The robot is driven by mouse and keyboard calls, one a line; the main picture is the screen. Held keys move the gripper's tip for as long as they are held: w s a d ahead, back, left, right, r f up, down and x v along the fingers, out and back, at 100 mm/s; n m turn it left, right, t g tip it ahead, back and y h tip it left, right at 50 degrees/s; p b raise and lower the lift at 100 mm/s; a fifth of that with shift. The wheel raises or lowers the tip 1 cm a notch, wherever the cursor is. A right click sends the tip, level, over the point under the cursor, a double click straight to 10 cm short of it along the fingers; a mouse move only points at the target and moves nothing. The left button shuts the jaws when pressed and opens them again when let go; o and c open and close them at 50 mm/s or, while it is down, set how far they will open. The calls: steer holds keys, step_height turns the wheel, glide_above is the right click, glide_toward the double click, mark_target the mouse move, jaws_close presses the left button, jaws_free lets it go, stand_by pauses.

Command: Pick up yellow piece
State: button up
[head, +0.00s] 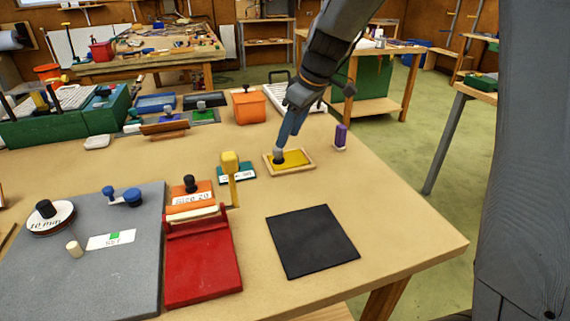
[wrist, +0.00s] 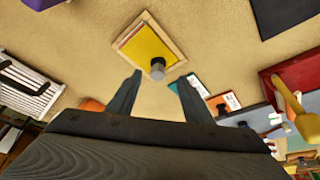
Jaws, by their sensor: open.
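The yellow piece (head: 294,158) is a flat plate with a dark grey knob, lying in a shallow wooden tray (head: 309,166) on the workbench. In the wrist view the yellow piece (wrist: 145,45) lies beyond my fingertips, with its grey knob (wrist: 158,68) at its near corner. My gripper (head: 287,135) reaches down towards the knob in the head view and partly covers that side. In the wrist view my gripper (wrist: 160,80) is open and empty, its two fingers spread, with the knob between and ahead of the tips. I cannot tell the exact height gap.
A purple piece (head: 341,136) stands right of the tray. A black mat (head: 311,241) lies in front. The bench around the tray is mostly clear.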

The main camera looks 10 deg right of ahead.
mark_target(278, 149)
steer(key=shift+n, duration=0.4)
steer(key=shift+w+a+r+p+x, duration=0.15)
steer(key=shift+p+x, duration=0.2)
steer(key=shift+x, duration=1)
steer(key=shift+w+a+p+x, duration=0.1)
steer(key=shift+w+p+x, duration=0.15)
steer(key=shift+x, duration=1.05)
steer(key=shift+w+a+r+p+x, duration=0.1)
steer(key=shift+p+x, duration=0.3)
steer(key=shift+x, duration=0.95)
steer(key=c, duration=1.1)
step_height(278, 149, up, 10)
steer(key=shift+r+b, duration=0.1)
steer(key=shift+b, duration=0.8)
